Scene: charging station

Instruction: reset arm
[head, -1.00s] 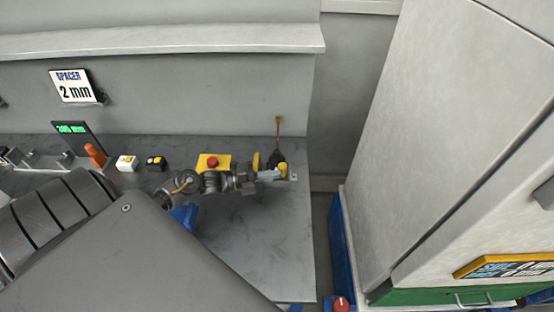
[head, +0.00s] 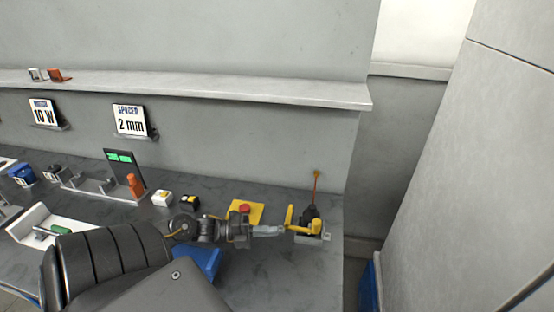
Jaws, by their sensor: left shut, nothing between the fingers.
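My left gripper (head: 279,230) is shut and empty. Its grey fingers point right, low over the dark bench (head: 265,275), just left of a device with a yellow lever (head: 290,216) and a yellow block (head: 314,227) on a grey base. In this view the fingertips overlap or nearly meet the device; I cannot tell whether they touch. My left arm comes in from the lower left. My right gripper is not in view.
A red button on a yellow plate (head: 254,212) sits behind my left wrist. A thin orange-tipped stalk (head: 316,188) rises behind the device. A blue object (head: 203,262) is partly hidden by my arm. A tall grey cabinet (head: 470,180) stands right. The front-right bench is clear.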

